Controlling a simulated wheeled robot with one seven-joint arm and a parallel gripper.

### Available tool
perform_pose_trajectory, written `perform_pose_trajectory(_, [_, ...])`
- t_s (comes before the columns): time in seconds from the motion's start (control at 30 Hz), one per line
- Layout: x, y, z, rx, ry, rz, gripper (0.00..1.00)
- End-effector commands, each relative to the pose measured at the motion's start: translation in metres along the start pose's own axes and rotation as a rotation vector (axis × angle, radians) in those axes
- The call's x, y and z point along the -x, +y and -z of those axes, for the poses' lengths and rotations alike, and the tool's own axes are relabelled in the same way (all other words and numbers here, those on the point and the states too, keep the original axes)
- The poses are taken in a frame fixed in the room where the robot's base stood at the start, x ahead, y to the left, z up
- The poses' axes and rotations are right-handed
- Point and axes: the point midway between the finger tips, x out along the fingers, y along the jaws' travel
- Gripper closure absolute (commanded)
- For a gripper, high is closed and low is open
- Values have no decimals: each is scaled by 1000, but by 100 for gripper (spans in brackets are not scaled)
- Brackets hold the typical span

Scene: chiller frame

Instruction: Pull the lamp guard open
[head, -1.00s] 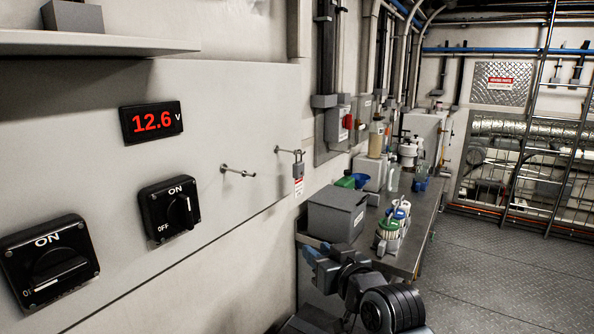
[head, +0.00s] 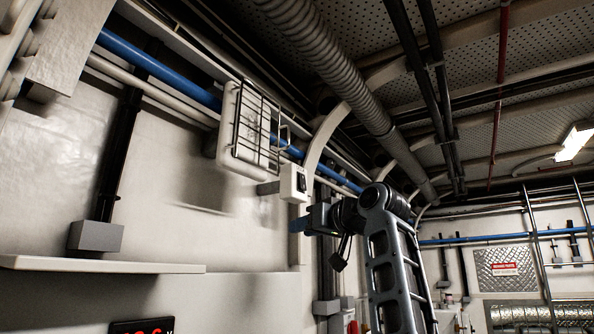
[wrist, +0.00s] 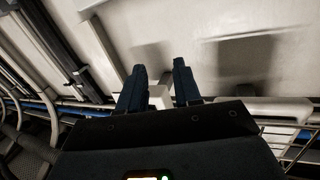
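The lamp guard (head: 257,125) is a dark wire cage over the front of a pale wall lamp (head: 230,130), high on the left wall. It looks shut against the lamp, with a wire loop handle (head: 284,130) standing out at its right side. It also shows at the lower right of the wrist view (wrist: 285,135), partly cut off. My gripper (head: 298,226) is raised below and to the right of the guard, apart from it. In the wrist view my gripper (wrist: 160,75) has its two fingers spread with nothing held between them.
A small white box with a dark switch (head: 293,183) sits between lamp and gripper. Blue pipe (head: 165,70) and conduits run along the wall and ceiling. A shelf (head: 100,265) juts out at lower left. Open air lies right of the guard.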

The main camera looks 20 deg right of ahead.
Motion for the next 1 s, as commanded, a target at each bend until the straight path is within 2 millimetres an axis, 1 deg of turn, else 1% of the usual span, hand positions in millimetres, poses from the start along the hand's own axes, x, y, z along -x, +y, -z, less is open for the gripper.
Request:
perform_pose_trajectory(0.03, [9,-7,34,12,14,20,67])
perform_pose_trajectory(0.07, [14,-12,50,19,17,31,67])
perform_pose_trajectory(0.1, [21,-17,70,28,19,46,67])
perform_pose_trajectory(0.17, [33,-27,101,43,25,69,67])
perform_pose_trajectory(0.2, [42,-33,120,54,28,83,67])
perform_pose_trajectory(0.3, [63,-47,159,79,34,113,67])
perform_pose_trajectory(0.4, [80,-58,186,97,36,137,67])
perform_pose_trajectory(0.53, [92,-66,204,111,36,153,67])
perform_pose_trajectory(0.67, [89,-69,208,114,34,158,67])
perform_pose_trajectory(0.77, [77,-71,210,113,33,158,67])
perform_pose_trajectory(1.0, [40,-77,211,113,34,158,67])
